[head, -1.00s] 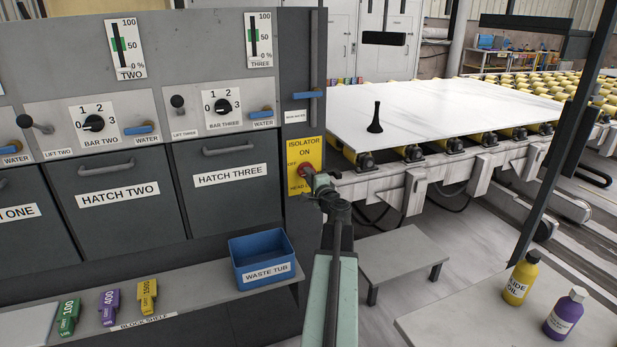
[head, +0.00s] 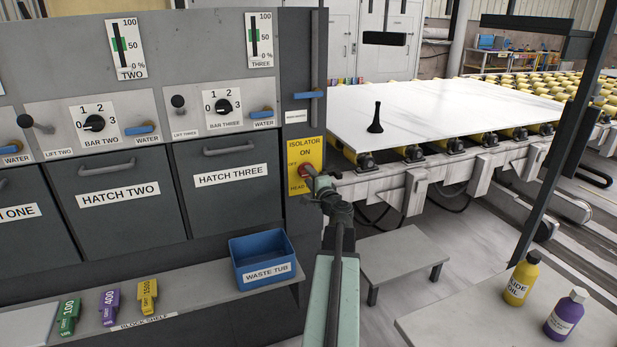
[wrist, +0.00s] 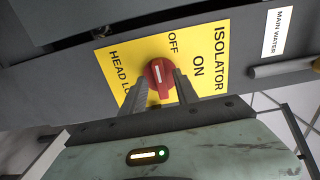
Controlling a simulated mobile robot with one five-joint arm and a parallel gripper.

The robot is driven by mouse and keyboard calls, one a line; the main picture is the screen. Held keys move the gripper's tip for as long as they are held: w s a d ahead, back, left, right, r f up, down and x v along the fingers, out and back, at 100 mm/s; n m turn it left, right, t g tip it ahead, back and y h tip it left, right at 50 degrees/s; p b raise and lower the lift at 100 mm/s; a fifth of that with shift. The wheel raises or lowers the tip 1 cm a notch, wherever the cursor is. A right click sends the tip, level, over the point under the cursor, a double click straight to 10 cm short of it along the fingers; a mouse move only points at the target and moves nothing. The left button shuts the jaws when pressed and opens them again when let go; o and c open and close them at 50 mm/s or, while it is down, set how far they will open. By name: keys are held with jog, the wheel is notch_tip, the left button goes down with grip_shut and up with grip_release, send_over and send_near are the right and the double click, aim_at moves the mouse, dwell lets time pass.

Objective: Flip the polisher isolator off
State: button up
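The isolator is a red rotary knob (wrist: 158,75) on a yellow plate (head: 311,150) marked ISOLATOR, ON and OFF. In the wrist view its white line lies toward the OFF mark, roughly square to the direction of ON. My gripper (wrist: 160,80) is at the knob with its two fingers apart, one on each side of the knob's near edge. I cannot tell whether the fingertips touch it. In the head view my gripper (head: 322,184) covers part of the plate's lower right, and the red knob (head: 305,171) shows just left of it.
A blue handle (head: 308,95) sits above the plate, beside the main water label (wrist: 279,32). A blue waste tub (head: 262,262) stands on the ledge below. A low grey step (head: 400,255) and a white slab (head: 440,110) on rollers lie to the right.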

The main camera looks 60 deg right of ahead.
jog(key=v, duration=0.6)
jog(key=shift+s+a, duration=0.25)
